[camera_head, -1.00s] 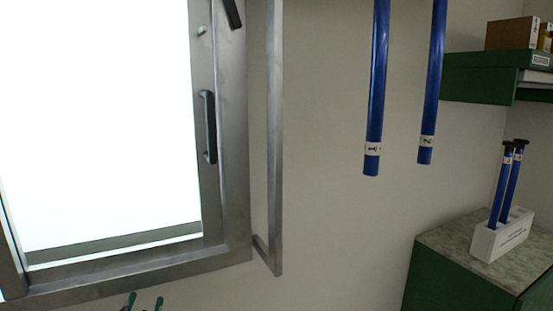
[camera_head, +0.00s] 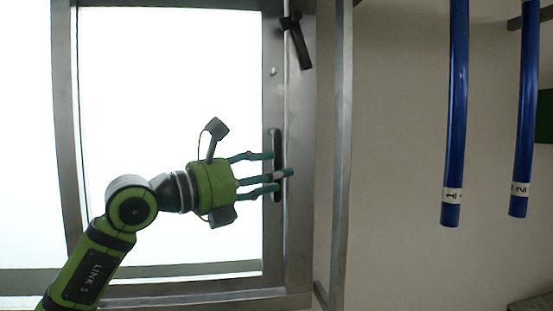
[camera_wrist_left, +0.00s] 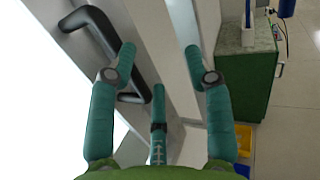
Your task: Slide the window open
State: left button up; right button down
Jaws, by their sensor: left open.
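The window (camera_head: 170,90) is a bright pane in a grey metal frame at the left of the head view. A black bar handle (camera_head: 276,142) stands upright on its right stile, and shows at the upper left in the left wrist view (camera_wrist_left: 96,30). My left gripper (camera_head: 278,172) is open, its teal fingers reaching across the handle's lower part. In the left wrist view my left gripper's fingers (camera_wrist_left: 158,52) are spread, and one overlaps the handle. Whether they touch it I cannot tell. My right gripper is not in view.
A black latch (camera_head: 298,42) sits above the handle on the frame. A metal rail (camera_head: 342,150) runs upright right of the window. Two blue rods (camera_head: 457,110) (camera_head: 526,110) hang further right. A green cabinet (camera_wrist_left: 242,85) shows in the left wrist view.

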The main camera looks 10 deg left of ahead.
pick_arm(q)
jog(key=a+r+t+y, duration=0.1)
jog(key=a+r+y, duration=0.1)
jog(key=a+y, duration=0.15)
jog(key=shift+n, duration=0.4)
jog(key=p+x, duration=0.1)
jog(key=x, duration=0.1)
jog(key=p+x, duration=0.1)
jog(key=x, duration=0.2)
jog(key=p+x, duration=0.1)
jog(key=x, duration=0.1)
jog(key=shift+w+a+r, duration=0.2)
jog(key=shift+w+a, duration=0.05)
jog(key=shift+w, duration=0.25)
grip_shut()
